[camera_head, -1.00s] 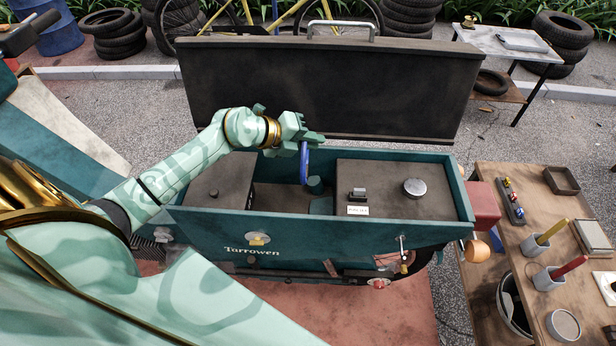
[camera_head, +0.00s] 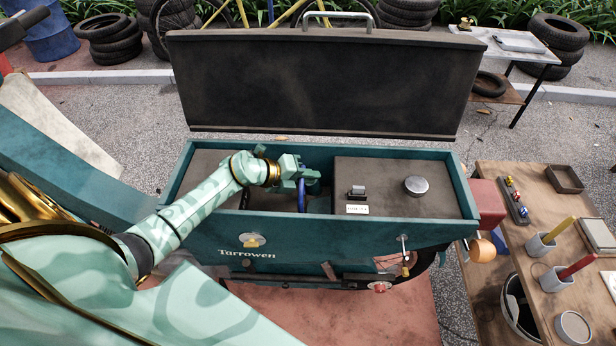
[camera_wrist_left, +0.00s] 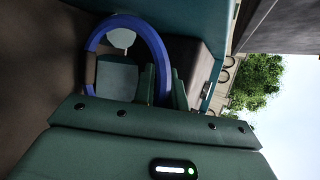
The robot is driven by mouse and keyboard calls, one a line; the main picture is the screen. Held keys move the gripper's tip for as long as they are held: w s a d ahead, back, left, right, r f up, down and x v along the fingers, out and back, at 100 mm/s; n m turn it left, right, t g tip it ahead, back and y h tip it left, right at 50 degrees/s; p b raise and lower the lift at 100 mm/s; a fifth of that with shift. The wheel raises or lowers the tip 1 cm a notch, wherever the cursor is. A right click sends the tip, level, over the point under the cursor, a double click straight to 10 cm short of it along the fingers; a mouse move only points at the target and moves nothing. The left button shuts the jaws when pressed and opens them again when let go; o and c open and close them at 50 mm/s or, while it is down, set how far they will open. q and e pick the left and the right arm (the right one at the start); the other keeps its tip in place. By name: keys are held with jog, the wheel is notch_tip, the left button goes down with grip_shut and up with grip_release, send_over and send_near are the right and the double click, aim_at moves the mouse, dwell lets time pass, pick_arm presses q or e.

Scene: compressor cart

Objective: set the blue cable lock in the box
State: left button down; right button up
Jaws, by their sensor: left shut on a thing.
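The blue cable lock (camera_head: 301,196) is a ring-shaped loop hanging at my left gripper (camera_head: 309,178). The gripper is shut on it, and the loop also shows in the left wrist view (camera_wrist_left: 126,20), with the fingers on one side of it. The box is the open teal cart box marked Tarrowen (camera_head: 330,237). The gripper is over the gap between two dark blocks in the box, with the lock's lower part down at the gap. I cannot tell whether the lock touches the bottom. My right gripper is not in view.
The dark lid (camera_head: 320,85) stands open behind the box. A dark block with a round silver cap (camera_head: 416,185) fills the box's right side. A wooden table (camera_head: 560,215) with cups and small items stands at the right.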

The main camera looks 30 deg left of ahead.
pick_arm(q)
jog(key=c, duration=1.4)
grip_release()
jog(key=shift+f, duration=0.15)
jog(key=shift+c, duration=0.2)
jog(key=p+v, duration=0.1)
jog(key=v, duration=1.1)
jog(key=shift+p, duration=0.3)
